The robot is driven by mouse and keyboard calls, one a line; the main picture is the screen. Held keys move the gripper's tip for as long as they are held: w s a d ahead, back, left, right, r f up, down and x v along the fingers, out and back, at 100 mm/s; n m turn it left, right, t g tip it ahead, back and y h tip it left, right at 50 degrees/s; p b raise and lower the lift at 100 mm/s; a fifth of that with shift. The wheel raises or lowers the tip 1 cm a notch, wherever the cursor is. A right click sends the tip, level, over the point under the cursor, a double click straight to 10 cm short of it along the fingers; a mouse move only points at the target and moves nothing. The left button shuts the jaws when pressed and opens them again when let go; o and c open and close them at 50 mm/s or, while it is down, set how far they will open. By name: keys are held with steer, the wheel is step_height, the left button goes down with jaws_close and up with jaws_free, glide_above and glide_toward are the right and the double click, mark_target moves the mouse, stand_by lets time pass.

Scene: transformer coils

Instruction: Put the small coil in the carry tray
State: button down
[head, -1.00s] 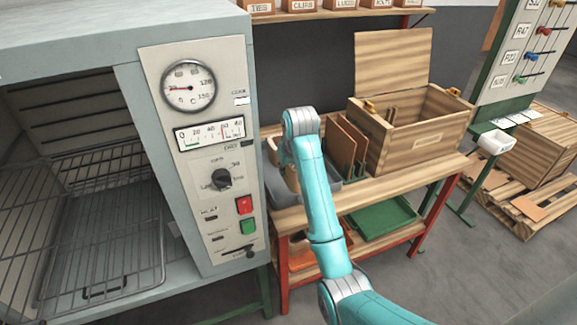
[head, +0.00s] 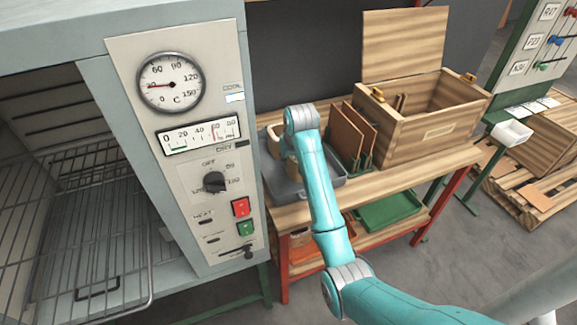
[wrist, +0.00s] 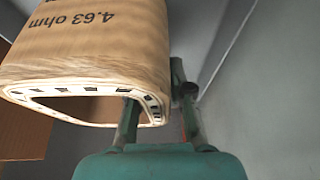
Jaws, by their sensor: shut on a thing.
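The tan paper-wrapped coil (wrist: 90,45), marked "4.63 ohm", fills the upper left of the wrist view. My gripper (wrist: 156,98) is shut on its wall, with one finger inside the coil's opening and the other outside. In the head view a bit of the coil (head: 273,144) shows left of my teal arm, which hides my gripper. The grey carry tray (head: 336,182) lies on the bench beneath and behind my arm. The coil appears over or in the tray's left part; I cannot tell whether it touches the floor.
The grey oven (head: 195,110) with its open chamber stands close on the left of the bench (head: 400,175). Brown boards (head: 353,135) stand in a rack right of the tray, beside an open wooden crate (head: 430,125). A green tray (head: 385,212) is on the lower shelf.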

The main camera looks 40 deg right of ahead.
steer(key=shift+f, duration=1.8)
steer(key=shift+f, duration=0.1)
steer(key=c, duration=1.1)
jaws_free()
steer(key=shift+o, duration=0.2)
steer(key=v, duration=1.2)
steer(key=shift+a, duration=0.1)
